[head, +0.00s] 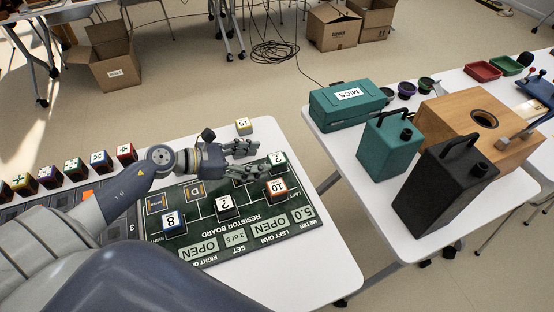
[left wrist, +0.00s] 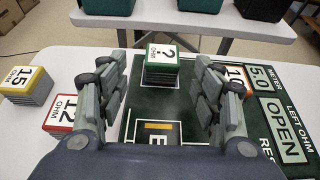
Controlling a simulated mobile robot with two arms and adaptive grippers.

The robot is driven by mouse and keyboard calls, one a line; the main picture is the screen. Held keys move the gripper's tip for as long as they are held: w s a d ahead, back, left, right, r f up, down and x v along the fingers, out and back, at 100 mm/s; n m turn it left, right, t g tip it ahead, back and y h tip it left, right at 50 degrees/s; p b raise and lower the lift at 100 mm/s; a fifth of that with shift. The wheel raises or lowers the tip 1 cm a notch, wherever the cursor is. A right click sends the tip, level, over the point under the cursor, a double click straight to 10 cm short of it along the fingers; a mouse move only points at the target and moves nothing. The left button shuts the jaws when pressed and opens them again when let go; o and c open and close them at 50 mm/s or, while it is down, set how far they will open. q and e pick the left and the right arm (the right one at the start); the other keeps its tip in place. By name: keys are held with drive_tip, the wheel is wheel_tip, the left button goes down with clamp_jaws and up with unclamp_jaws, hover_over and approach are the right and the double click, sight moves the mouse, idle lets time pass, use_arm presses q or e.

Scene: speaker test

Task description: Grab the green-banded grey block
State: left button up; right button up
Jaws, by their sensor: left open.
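The green-banded grey block (head: 278,159) with a "?" on its white top stands on the dark green resistor board (head: 240,239) near its far edge. In the left wrist view this block (left wrist: 162,66) stands upright between the lines of my two fingers, at or just past their tips. My left gripper (head: 252,161) is open and low over the board, its fingers spread on either side and pointing at the block. In the left wrist view the gripper (left wrist: 160,70) shows a clear gap on both sides of the block. My right gripper is out of view.
An orange-banded "10" block (head: 277,188) stands close beside one finger. A red "12" block (left wrist: 65,113) and a yellow "15" block (head: 243,126) lie on the other side. A dark-banded "?" block (head: 226,206) and blue "8" block (head: 172,223) stand nearer.

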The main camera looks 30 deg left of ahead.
sight(273, 159)
use_arm(q)
drive_tip(key=shift+w+d+f, duration=0.15)
drive_tip(key=shift+w+d, duration=0.2)
drive_tip(key=shift+w, duration=0.05)
drive_tip(key=shift+w+d+p, duration=0.3)
drive_tip(key=shift+w+d, duration=0.1)
drive_tip(key=x, duration=0.3)
drive_tip(key=shift+w+d+p, duration=0.1)
drive_tip(key=shift+d+p, duration=0.05)
drive_tip(key=shift+p, duration=0.25)
drive_tip(key=shift+w+d+f, duration=0.25)
drive_tip(key=shift+d, duration=0.05)
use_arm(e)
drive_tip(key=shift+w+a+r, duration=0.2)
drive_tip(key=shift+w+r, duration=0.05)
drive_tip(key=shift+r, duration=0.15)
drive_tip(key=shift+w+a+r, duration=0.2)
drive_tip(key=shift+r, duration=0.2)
use_arm(q)
drive_tip(key=c, duration=1.2)
